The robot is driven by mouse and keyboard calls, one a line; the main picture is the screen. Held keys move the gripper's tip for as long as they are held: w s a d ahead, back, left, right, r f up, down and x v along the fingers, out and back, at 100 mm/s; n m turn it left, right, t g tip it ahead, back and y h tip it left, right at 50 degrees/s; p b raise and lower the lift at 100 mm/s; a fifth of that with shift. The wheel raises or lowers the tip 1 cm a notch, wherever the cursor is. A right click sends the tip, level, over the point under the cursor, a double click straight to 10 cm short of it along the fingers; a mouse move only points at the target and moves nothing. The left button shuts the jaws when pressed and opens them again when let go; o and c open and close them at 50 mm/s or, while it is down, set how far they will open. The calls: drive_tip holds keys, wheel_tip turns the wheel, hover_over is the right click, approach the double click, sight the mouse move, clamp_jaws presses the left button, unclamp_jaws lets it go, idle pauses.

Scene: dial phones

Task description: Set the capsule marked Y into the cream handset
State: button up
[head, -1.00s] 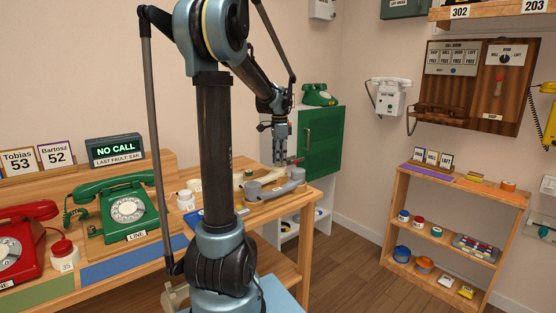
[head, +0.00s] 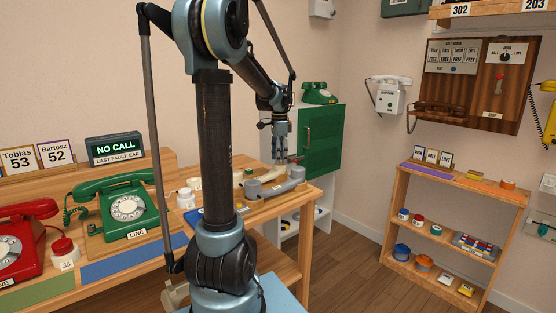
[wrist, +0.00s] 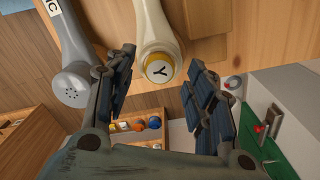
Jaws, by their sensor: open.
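The cream handset (wrist: 152,22) lies on the wooden bench in the wrist view, its round end toward my gripper. The capsule marked Y (wrist: 159,69), with a yellow rim and pale face, sits in that round end; its seating depth cannot be told. My gripper (wrist: 160,95) is open and empty, one finger on each side below the capsule, apart from it. In the head view my gripper (head: 280,150) points down above the bench's right end, and the cream handset (head: 239,178) is partly hidden by my arm.
A grey handset (wrist: 72,82) lies just left of the cream one in the wrist view. A green cabinet (head: 320,142) with a green phone on top stands behind the bench's right end. A low shelf (head: 455,195) stands right across open floor.

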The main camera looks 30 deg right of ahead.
wheel_tip(320, 180, up, 11)
idle(0.5)
drive_tip(key=shift+w+r, duration=0.1)
idle(0.3)
